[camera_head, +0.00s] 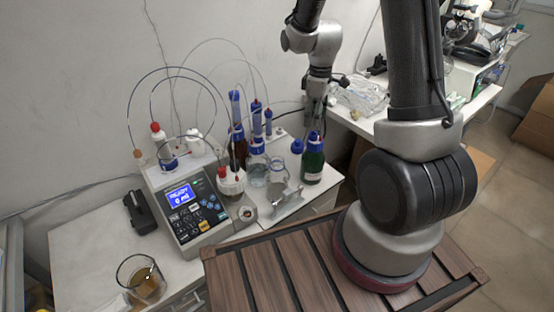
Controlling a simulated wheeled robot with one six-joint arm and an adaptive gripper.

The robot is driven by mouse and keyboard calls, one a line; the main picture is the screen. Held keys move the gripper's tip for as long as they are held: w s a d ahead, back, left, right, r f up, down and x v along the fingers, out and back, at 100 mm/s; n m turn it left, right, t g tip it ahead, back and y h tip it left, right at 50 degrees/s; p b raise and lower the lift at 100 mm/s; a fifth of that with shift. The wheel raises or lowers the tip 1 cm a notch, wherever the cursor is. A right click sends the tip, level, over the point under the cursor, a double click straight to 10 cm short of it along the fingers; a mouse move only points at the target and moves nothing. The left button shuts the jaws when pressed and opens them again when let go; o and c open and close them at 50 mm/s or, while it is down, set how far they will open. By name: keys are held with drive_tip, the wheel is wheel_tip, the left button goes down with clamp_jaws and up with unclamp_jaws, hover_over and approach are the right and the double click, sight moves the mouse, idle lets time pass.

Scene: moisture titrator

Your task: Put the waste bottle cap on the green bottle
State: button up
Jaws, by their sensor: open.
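The green bottle (312,166) stands upright on the white bench, near its right part. Its neck has a blue top (314,138). A separate blue cap (297,146) shows just left of the bottle's neck; I take it for the waste bottle cap. I cannot tell what it rests on. My gripper (316,122) points down just above the green bottle's top. It is open, its fingers are small in the picture, and I see nothing held. I cannot tell whether it touches the bottle top.
The titrator (185,215) with its lit display stands left. Clear glass bottles (278,172), a brown bottle (238,150) and thin looped tubes stand close left of the green bottle. A beaker (141,278) with brown liquid stands front left. A slatted wooden surface (262,270) lies in front.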

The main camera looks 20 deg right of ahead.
drive_tip(key=shift+r, duration=0.8)
wheel_tip(320, 180, up, 12)
drive_tip(key=s+r+m+t, duration=0.2)
drive_tip(key=s+r+m, duration=0.2)
drive_tip(key=s, duration=0.7)
drive_tip(key=s+r+m+t, duration=0.2)
drive_tip(key=s+r+m, duration=0.3)
drive_tip(key=s, duration=0.7)
drive_tip(key=shift+r+m, duration=0.3)
drive_tip(key=shift+r, duration=0.1)
